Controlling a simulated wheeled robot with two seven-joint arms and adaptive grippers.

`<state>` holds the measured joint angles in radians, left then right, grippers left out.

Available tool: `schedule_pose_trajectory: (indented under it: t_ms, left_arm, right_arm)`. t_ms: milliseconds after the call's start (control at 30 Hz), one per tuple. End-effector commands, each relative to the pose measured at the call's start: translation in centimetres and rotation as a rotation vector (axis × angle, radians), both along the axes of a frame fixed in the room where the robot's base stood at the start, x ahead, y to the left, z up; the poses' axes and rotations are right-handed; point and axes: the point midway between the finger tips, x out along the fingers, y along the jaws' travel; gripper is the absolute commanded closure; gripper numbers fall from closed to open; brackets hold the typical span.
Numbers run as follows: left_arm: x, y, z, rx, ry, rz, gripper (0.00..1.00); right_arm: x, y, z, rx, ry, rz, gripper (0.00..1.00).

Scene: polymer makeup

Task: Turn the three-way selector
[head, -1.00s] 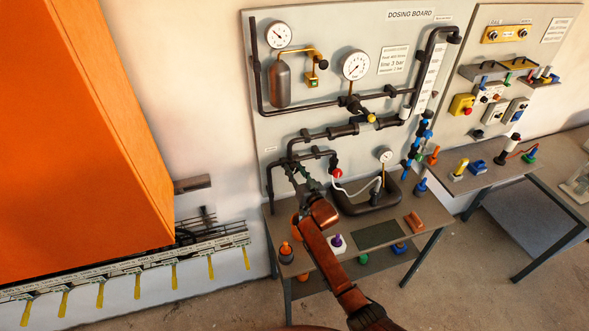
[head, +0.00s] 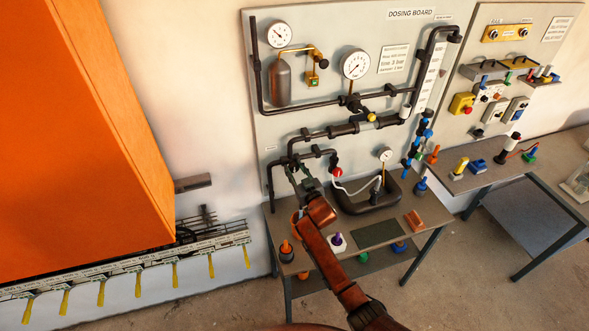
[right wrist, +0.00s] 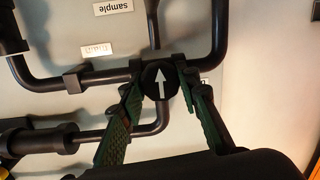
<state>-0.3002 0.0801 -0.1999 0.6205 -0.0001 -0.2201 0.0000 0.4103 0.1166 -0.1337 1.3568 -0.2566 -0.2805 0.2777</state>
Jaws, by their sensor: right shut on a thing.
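The three-way selector is a round black knob with a white arrow (right wrist: 160,81), set on a dark pipe tee in the right wrist view. My left gripper is not in view.
Below stands a table (head: 290,262) with a black basin (head: 360,200), a white hose and several coloured fittings. Pipes (right wrist: 100,78) run close to the fingers. A large orange cabinet (head: 80,130) stands at the left.

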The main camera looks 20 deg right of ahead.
Motion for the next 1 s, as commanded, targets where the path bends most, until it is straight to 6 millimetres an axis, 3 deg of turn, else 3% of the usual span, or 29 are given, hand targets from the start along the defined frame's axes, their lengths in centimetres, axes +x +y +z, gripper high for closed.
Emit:
schedule_pose_trajectory:
  t_ms: [133,167,400,767,1000]
  left_arm:
    - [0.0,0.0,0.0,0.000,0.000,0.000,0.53]
    - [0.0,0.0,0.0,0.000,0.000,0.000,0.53]
    - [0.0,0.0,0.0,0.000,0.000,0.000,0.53]
    - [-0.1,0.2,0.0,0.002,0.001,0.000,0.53]
    - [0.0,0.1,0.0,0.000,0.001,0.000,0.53]
  right_arm:
    - [0.0,0.1,-0.1,0.001,0.000,0.001,0.94]
    - [0.0,0.1,-0.1,0.002,0.001,0.001,0.69]
    - [0.0,0.1,0.0,0.002,0.000,0.001,0.52]
    - [-0.5,-0.1,0.0,0.002,0.000,0.000,0.52]
    - [-4.1,-0.5,0.3,0.002,0.000,0.000,0.52]
